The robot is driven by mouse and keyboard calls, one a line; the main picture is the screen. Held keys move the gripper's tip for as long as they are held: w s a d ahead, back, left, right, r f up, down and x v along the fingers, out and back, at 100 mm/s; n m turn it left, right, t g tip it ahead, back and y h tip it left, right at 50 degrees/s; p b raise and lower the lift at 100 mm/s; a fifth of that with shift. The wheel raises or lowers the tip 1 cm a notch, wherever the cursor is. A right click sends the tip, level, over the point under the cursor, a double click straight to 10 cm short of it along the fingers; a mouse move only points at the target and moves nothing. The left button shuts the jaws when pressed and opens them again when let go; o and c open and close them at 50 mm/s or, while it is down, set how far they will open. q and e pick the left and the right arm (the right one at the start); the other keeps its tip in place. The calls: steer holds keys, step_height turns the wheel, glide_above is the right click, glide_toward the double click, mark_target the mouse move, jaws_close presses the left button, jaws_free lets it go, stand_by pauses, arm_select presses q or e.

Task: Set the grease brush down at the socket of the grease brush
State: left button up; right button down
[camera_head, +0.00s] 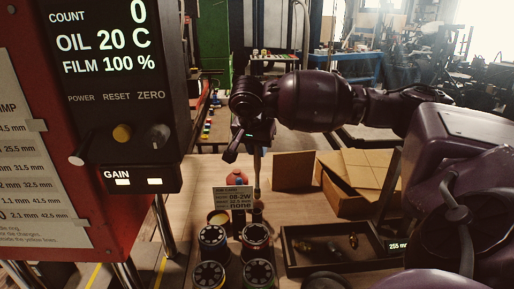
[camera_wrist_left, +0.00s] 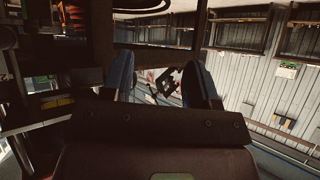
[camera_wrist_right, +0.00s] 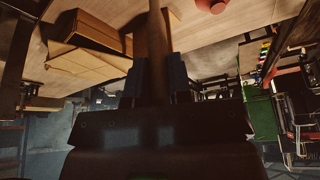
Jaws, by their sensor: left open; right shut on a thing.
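My right gripper (camera_head: 256,138) is shut on the grease brush (camera_head: 257,174), which hangs upright below it over the bench. In the right wrist view the brush's dark handle (camera_wrist_right: 156,45) runs between the closed fingers (camera_wrist_right: 156,82). The brush's lower end is at a small dark holder (camera_head: 258,207), which looks like its socket, behind the die cups. I cannot tell whether the tip is inside it or just above. My left gripper (camera_wrist_left: 161,82) is open and empty in the left wrist view; it is not in the head view.
Several round die cups (camera_head: 213,236) stand in front. A label card (camera_head: 233,198), a red bottle (camera_head: 238,178) and a pale-topped pot (camera_head: 218,217) crowd the left. A dark tray (camera_head: 300,268) and cardboard box (camera_head: 355,180) lie right. The red crimper panel (camera_head: 125,214) stands left.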

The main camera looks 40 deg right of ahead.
steer(key=shift+f+b, duration=0.45)
steer(key=shift+b, duration=0.05)
steer(key=b, duration=0.4)
glide_above(257, 189)
step_height(257, 189, down, 5)
steer(key=shift+w+d+f, duration=0.15)
steer(key=shift+f, duration=0.05)
step_height(257, 189, down, 4)
steer(key=b, duration=0.3)
steer(key=shift+f+b, duration=0.45)
arm_select(q)
step_height(257, 189, down, 8)
steer(key=shift+w+f, duration=0.15)
steer(key=shift+w, duration=0.25)
steer(key=shift+s, duration=0.15)
steer(key=shift+d+f+b, duration=0.1)
steer(key=shift+f+b, duration=0.2)
arm_select(e)
steer(key=shift+f, duration=0.4)
arm_select(q)
steer(key=shift+w, duration=0.2)
arm_select(e)
steer(key=c, duration=1)
jaws_free()
steer(key=shift+o, duration=0.2)
